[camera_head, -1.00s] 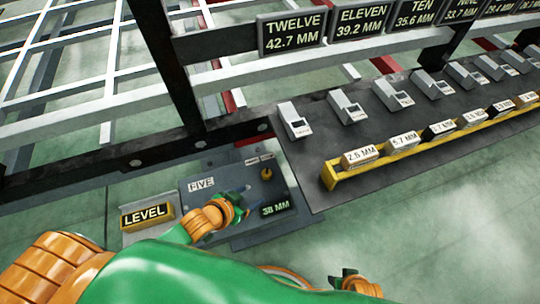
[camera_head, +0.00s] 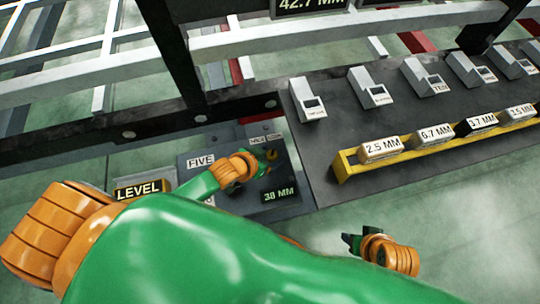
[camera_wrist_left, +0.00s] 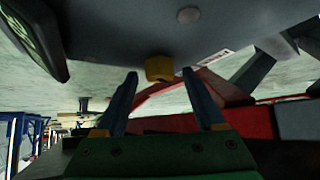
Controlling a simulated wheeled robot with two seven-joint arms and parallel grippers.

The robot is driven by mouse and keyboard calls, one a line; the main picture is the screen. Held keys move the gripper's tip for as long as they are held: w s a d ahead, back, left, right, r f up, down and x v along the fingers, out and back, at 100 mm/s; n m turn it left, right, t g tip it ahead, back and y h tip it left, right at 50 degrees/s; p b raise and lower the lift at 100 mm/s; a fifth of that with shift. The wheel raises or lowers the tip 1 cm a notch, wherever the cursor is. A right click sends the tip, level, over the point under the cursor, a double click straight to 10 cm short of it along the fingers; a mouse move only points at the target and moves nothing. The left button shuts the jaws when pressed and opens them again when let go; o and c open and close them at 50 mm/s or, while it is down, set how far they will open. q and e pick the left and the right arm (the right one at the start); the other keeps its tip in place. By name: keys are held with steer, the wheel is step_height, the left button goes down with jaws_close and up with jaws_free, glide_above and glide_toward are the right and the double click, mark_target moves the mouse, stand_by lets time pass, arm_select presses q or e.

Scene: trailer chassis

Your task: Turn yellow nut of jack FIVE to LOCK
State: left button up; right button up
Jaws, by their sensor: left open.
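The grey panel of jack FIVE (camera_head: 190,178) lies left of centre in the head view, with a 38 MM display (camera_head: 279,194). Its yellow nut (camera_head: 272,155) is near the upper right, by two small labels that I cannot read clearly. My left gripper (camera_head: 262,168) is over the panel beside the nut. In the left wrist view its two fingers are open, with the yellow nut (camera_wrist_left: 160,68) just beyond and between the fingertips. I cannot tell whether they touch it. My right gripper (camera_head: 351,242) is low over the floor; its jaw opening is unclear.
A dark frame beam (camera_head: 90,140) runs behind the panel.

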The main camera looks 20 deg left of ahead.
steer(key=shift+r, duration=0.2)
arm_select(q)
jaws_close()
steer(key=shift+w, duration=0.1)
steer(key=shift+r+m+h+p, duration=0.1)
steer(key=shift+m+h+p, duration=0.3)
steer(key=shift+m, duration=0.1)
steer(key=shift+w+a+m+g+h, duration=0.15)
steer(key=shift+m+g+h, duration=0.15)
steer(key=shift+m, duration=0.3)
steer(key=shift+f+m+g+h+b, duration=0.25)
steer(key=shift+m+g+h+b, duration=0.25)
steer(key=shift+m+h+b, duration=0.55)
steer(key=shift+r+y, duration=0.15)
steer(key=shift+y, duration=0.2)
arm_select(e)
steer(key=r, duration=0.2)
steer(key=w+r+t, duration=0.1)
steer(key=shift+a+r, duration=0.15)
steer(key=shift+r, duration=0.2)
